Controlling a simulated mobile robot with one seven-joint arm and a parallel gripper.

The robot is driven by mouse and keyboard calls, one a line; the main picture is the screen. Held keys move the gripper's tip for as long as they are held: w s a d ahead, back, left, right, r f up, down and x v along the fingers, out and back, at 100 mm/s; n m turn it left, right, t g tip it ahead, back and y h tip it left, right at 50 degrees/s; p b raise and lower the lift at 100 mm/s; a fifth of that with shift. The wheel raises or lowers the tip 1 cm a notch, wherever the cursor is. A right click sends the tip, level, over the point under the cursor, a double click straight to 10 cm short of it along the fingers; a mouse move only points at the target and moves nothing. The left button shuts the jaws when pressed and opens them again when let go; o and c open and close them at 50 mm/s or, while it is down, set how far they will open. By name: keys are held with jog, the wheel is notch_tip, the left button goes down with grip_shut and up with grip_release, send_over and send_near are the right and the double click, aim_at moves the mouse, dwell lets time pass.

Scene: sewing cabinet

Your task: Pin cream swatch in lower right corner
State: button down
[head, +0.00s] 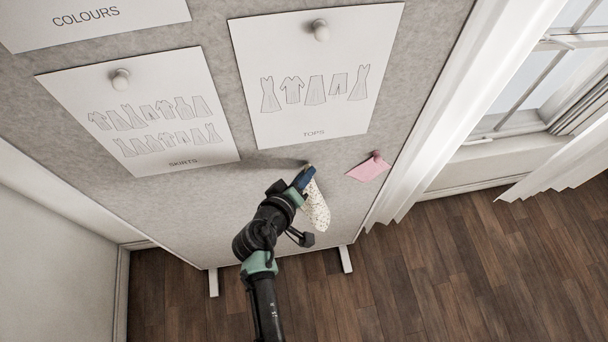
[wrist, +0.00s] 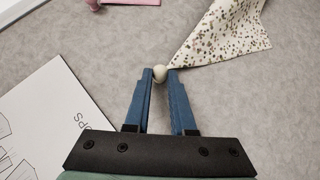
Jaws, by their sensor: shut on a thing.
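The cream swatch (head: 317,210) with small dark and pinkish specks hangs below the TOPS sheet, on the lower right part of the grey pinboard (head: 190,215). In the wrist view the swatch (wrist: 222,35) runs up and to the right from a pale round pin head (wrist: 160,72). My gripper (head: 307,173) is shut on this pin, its blue fingertips (wrist: 160,75) on either side of the head. The swatch corner meets the pin at the fingertips. I cannot tell whether the pin's point is in the board; the head hides it.
A pink swatch (head: 366,169) is pinned to the right. The TOPS sheet (head: 313,110) is above, the SKIRTS sheet (head: 150,140) to the left. A window with white curtains (head: 425,130) stands right of the board. The wooden floor (head: 470,270) is clear.

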jog(key=shift+w+a, duration=0.1)
jog(key=shift+w, duration=0.25)
dwell(0.3)
jog(key=c, duration=0.7)
grip_release()
jog(key=shift+s, duration=0.1)
